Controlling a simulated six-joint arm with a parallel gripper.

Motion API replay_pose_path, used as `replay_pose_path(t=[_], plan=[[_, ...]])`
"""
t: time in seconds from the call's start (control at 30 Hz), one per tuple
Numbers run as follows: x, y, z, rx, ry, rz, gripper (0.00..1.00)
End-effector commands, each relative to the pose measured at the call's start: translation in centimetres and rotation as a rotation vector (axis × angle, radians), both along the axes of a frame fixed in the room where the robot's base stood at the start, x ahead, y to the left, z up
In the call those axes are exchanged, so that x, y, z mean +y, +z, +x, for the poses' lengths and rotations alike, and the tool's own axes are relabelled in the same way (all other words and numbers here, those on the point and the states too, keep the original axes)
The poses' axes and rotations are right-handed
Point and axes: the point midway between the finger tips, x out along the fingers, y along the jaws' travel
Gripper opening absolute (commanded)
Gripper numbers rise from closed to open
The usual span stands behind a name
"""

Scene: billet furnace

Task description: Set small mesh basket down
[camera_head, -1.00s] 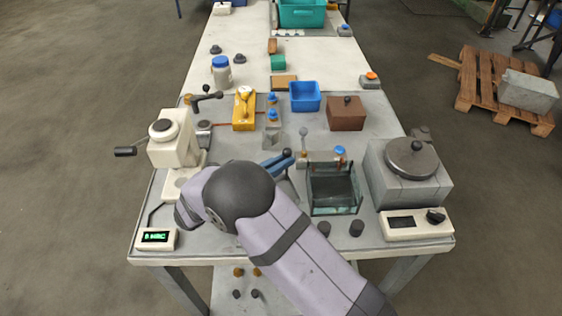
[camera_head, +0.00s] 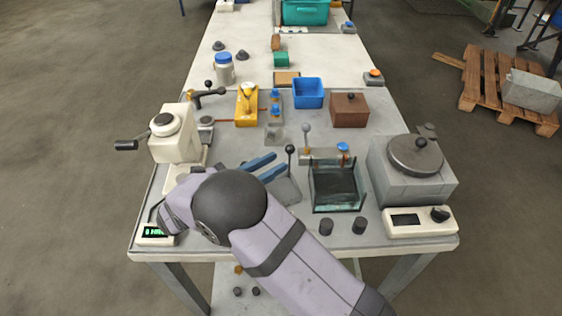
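I cannot make out a small mesh basket in this view. My gripper is not visible either; my own arm covers the front left of the grey bench and hides what lies behind it. Two blue bars (camera_head: 258,162) lie or stick out just above my arm's dark joint, by a grey plate (camera_head: 285,188). I cannot tell what they belong to. A glass-walled tank (camera_head: 337,203) with a dark inside stands to the right of my arm.
A grey furnace-like block (camera_head: 412,186) with a round lid stands right of the tank. A cream crank machine (camera_head: 173,148) stands at the left. Behind are a blue bin (camera_head: 308,103), a brown box (camera_head: 348,117) and a yellow device (camera_head: 247,120). Two dark knobs (camera_head: 326,227) sit in front of the tank.

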Motion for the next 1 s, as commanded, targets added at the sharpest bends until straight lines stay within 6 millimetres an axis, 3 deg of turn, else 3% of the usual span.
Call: replay_pose_path(t=[0.2, 0.4, 1.0], plan=[[3.4, -0.2, -2.4, -0.001, 0.003, 0.002, 0.25], [5.5, 0.0, -3.9, 0.001, 0.003, 0.001, 0.25], [6.4, 0.2, -4.7, 0.001, 0.0, 0.0, 0.25]])
